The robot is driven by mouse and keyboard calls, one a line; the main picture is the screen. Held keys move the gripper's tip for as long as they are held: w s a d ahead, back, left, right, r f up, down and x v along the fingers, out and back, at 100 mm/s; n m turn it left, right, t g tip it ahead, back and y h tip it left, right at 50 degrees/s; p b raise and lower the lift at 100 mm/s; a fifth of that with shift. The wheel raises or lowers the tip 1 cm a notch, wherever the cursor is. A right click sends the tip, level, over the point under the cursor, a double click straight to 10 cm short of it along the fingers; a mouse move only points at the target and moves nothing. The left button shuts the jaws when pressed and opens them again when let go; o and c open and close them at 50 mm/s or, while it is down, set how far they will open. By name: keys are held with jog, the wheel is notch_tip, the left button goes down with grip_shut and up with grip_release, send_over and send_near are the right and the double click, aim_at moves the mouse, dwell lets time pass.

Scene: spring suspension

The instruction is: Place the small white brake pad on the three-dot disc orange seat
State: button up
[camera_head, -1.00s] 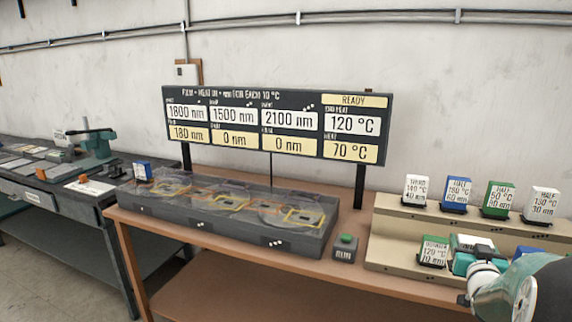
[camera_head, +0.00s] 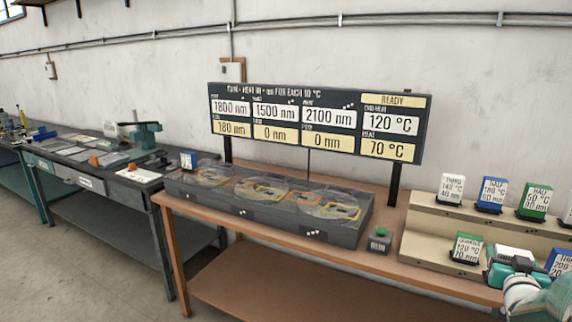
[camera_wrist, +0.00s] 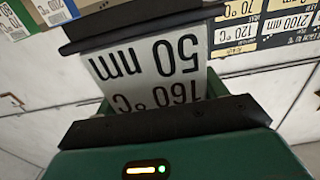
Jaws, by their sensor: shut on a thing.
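My gripper (camera_head: 510,266) is at the lower right of the head view, shut on a small white brake pad (camera_head: 515,252). In the wrist view the pad's label (camera_wrist: 150,72) reads upside down as 50 nm and 160 °C, between the two dark jaws. The three-dot disc (camera_head: 328,204) is the rightmost of three under the clear cover of a dark housing (camera_head: 250,226). A small orange seat (camera_head: 309,199) shows at its left and a yellow seat (camera_head: 347,212) at its right. My gripper is well to the right of this disc.
A stepped beige rack (camera_head: 425,222) with several labelled pads stands at the right. A RUN button box (camera_head: 380,240) stands between rack and housing. The sign (camera_head: 318,125) reads READY. A workbench (camera_head: 100,165) stands left.

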jog(key=w+a+f+n+t+y, duration=0.1)
jog(key=w+a+f+y, duration=0.1)
jog(key=w+a+f, duration=0.4)
jog(key=w+a+f+n+y, duration=0.1)
jog(key=w+a+f+y, duration=0.1)
jog(key=a+f, duration=0.45)
jog(key=w+a+f+n+t+y, duration=0.1)
jog(key=w+a+f+y, duration=0.2)
jog(key=a, duration=0.6)
jog(key=a+f+n+y, duration=0.1)
jog(key=a+f, duration=0.5)
jog(key=a, duration=0.3)
jog(key=a+f+n+y, duration=0.1)
jog(key=a+f+n, duration=0.1)
jog(key=a+f, duration=0.4)
jog(key=a, duration=0.4)
jog(key=shift+s, duration=0.25)
